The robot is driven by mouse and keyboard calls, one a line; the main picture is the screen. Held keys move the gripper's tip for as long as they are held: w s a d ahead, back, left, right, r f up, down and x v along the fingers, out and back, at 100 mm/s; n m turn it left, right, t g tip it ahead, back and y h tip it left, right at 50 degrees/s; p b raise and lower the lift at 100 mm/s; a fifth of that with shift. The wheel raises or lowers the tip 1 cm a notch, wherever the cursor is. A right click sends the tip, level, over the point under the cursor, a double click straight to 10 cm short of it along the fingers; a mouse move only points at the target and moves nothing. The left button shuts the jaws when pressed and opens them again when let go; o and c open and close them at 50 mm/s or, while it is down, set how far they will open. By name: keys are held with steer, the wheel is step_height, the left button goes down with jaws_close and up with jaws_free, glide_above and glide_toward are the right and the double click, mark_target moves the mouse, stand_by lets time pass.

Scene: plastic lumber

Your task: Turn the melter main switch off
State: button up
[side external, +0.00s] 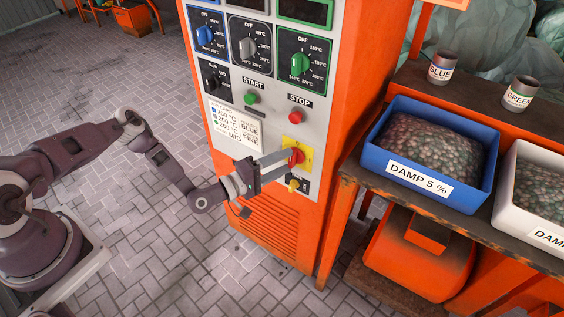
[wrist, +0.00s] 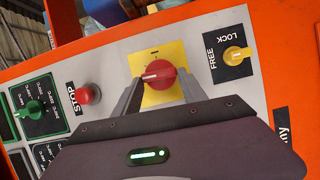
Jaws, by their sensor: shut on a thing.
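The main switch is a red rotary knob (side external: 296,157) on a yellow plate (side external: 305,150), low on the front panel of the orange melter cabinet (side external: 362,60). In the wrist view the red knob (wrist: 158,74) shows between my fingers, with its white pointer mark toward the left. My gripper (side external: 286,159) reaches the knob from the left in the side view. In the wrist view my gripper (wrist: 155,82) has one finger on each side of the knob and is shut on it. The fingers hide part of the yellow plate.
A red STOP button (side external: 296,117) and green START button (side external: 251,98) sit above the switch. A yellow FREE/LOCK knob (wrist: 236,55) is close beside it. A bench with a blue bin (side external: 475,197) and a white bin (side external: 506,180) stands right of the cabinet.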

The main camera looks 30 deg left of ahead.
steer(key=shift+n, duration=0.3)
stand_by(0.4)
steer(key=o, duration=1.4)
steer(key=shift+c, duration=0.2)
steer(key=v, duration=0.7)
steer(key=shift+f, duration=0.15)
steer(key=shift+s, duration=0.1)
